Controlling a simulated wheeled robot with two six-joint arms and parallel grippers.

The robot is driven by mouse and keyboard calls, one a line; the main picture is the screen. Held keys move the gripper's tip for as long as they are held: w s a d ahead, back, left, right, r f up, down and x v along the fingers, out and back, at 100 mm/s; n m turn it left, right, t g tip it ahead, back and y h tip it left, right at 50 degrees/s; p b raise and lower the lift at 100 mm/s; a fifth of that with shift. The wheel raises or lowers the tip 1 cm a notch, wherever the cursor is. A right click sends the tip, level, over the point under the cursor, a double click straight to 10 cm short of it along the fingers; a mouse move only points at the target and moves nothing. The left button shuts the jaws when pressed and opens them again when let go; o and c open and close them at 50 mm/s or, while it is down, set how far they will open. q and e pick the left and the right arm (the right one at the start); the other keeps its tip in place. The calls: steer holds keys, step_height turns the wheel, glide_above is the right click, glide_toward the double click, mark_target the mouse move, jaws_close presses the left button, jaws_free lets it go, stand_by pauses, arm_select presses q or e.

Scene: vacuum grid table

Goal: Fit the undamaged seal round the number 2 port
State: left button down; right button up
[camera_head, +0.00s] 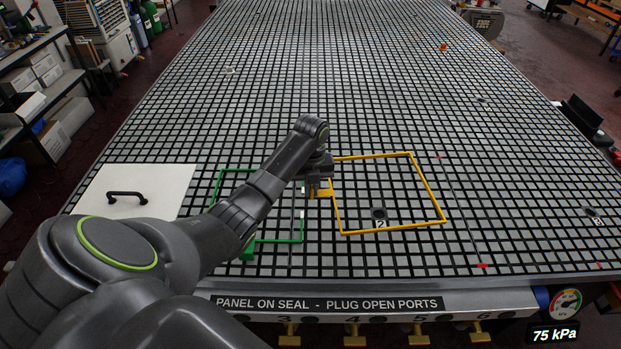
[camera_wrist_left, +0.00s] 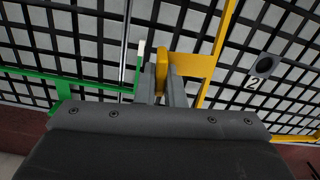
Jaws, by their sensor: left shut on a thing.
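The yellow seal (camera_head: 427,186) is a four-sided loop with a tab on its left side. In the head view it surrounds the number 2 port (camera_head: 379,213), a dark round hole; whether it lies flat on the grid cannot be told. My left gripper (camera_head: 313,192) is shut on the yellow tab, which shows between the fingers in the left wrist view (camera_wrist_left: 163,75). The green seal (camera_head: 285,241) lies to the left, partly hidden by my arm. Its right side appears broken, with white at the ends (camera_wrist_left: 141,47). My right gripper is out of view.
A white panel (camera_head: 160,178) with a black handle lies at the left of the grid table (camera_head: 350,80). Several brass valves (camera_head: 352,336) line the front edge. A gauge (camera_head: 566,303) stands at the front right, with a 75 kPa readout. The grid's middle is mostly clear.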

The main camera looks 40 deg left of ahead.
arm_select(q)
steer(key=shift+w+d+f+m, duration=0.1)
steer(key=shift+d+f+m, duration=0.15)
steer(key=shift+m, duration=0.55)
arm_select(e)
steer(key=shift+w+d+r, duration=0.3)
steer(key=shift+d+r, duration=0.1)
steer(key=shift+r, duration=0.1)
arm_select(q)
steer(key=shift+a, duration=0.1)
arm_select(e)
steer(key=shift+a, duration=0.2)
